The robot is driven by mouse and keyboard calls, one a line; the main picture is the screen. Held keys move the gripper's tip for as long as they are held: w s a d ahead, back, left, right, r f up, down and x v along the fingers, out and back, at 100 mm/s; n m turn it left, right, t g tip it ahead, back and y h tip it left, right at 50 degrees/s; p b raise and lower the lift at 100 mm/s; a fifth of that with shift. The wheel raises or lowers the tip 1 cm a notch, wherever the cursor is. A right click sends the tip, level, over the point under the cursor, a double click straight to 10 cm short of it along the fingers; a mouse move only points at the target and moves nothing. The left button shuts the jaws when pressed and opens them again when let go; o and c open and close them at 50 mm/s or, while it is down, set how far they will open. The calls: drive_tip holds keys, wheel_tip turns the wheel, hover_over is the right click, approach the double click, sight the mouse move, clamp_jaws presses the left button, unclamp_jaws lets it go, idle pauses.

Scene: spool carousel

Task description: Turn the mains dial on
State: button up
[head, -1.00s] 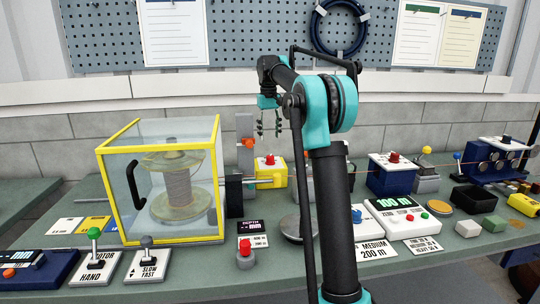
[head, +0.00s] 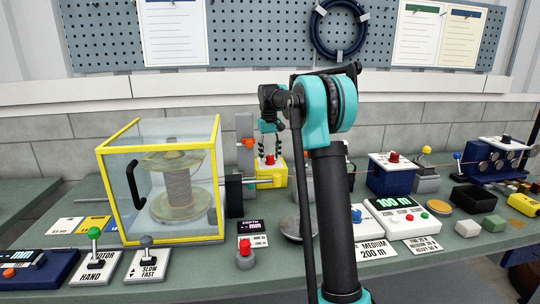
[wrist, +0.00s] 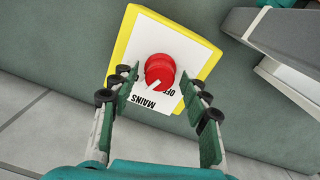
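The mains dial is a red knob (wrist: 160,70) with a white pointer mark, on a white plate lettered MAINS and OFF in the wrist view. The plate sits on a yellow box (wrist: 127,38). The pointer is directed toward the lettering, near OFF. In the head view the red knob (head: 269,159) tops the yellow box (head: 272,178) behind my arm. My gripper (wrist: 165,88) is open, its two fingers apart on either side of the knob in the picture. It also shows just above the box in the head view (head: 268,148). I cannot tell whether the fingers touch the knob.
A clear yellow-edged enclosure (head: 105,190) with a spool stands to the left of the box. A blue box with a red knob (head: 390,178) stands to the right. In the wrist view a grey metal part (wrist: 275,40) lies at the upper right.

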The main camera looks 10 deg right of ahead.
sight(269, 156)
clamp_jaws()
drive_tip(key=shift+m, duration=2.3)
drive_tip(key=shift+o, duration=0.9)
unclamp_jaws()
wheel_tip(269, 156, up, 12)
drive_tip(key=shift+a, duration=0.15)
